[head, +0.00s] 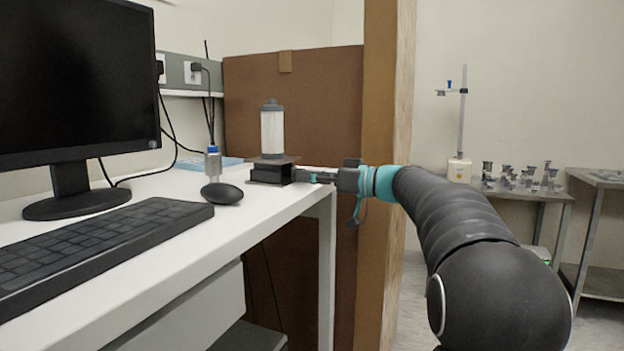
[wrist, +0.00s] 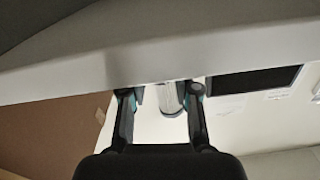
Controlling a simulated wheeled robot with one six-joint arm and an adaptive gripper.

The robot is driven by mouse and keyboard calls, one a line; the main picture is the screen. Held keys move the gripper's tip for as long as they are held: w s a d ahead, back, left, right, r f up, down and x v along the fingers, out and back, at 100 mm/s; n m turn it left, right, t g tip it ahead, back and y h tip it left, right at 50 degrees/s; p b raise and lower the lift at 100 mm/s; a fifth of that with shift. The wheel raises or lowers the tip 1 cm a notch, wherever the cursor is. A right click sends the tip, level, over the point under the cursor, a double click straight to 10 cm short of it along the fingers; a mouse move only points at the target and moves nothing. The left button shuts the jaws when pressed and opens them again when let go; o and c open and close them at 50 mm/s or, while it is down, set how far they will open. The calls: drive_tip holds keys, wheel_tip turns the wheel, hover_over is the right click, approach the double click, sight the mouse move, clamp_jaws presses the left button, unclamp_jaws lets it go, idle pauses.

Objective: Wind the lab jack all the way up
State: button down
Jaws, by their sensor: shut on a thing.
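The lab jack (head: 269,172) is a small dark stand near the desk's right edge. Its top plate sits only a little above its base. A white cylinder (head: 272,133) with grey ends stands upright on it. My gripper (head: 312,177) reaches in from the right, level with the jack, its fingers shut at the jack's right side, where its knob is; the fingers hide the knob. In the wrist view my two fingers (wrist: 163,97) show apart, with the white cylinder (wrist: 171,100) beyond and between them. The jack's body is hidden there behind the desk edge.
The white desk (head: 262,207) also holds a mouse (head: 222,193), a keyboard (head: 95,242), a monitor (head: 75,85) and a small blue-capped bottle (head: 213,163). A brown partition (head: 300,110) stands behind the jack. A wooden post (head: 388,90) rises close by my gripper.

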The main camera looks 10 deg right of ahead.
drive_tip(key=c, duration=0.8)
unclamp_jaws()
drive_tip(key=shift+a, duration=0.15)
drive_tip(key=shift+c, duration=0.2)
drive_tip(key=shift+s+d, duration=0.3)
drive_tip(key=shift+d, duration=0.2)
drive_tip(key=v, duration=1.1)
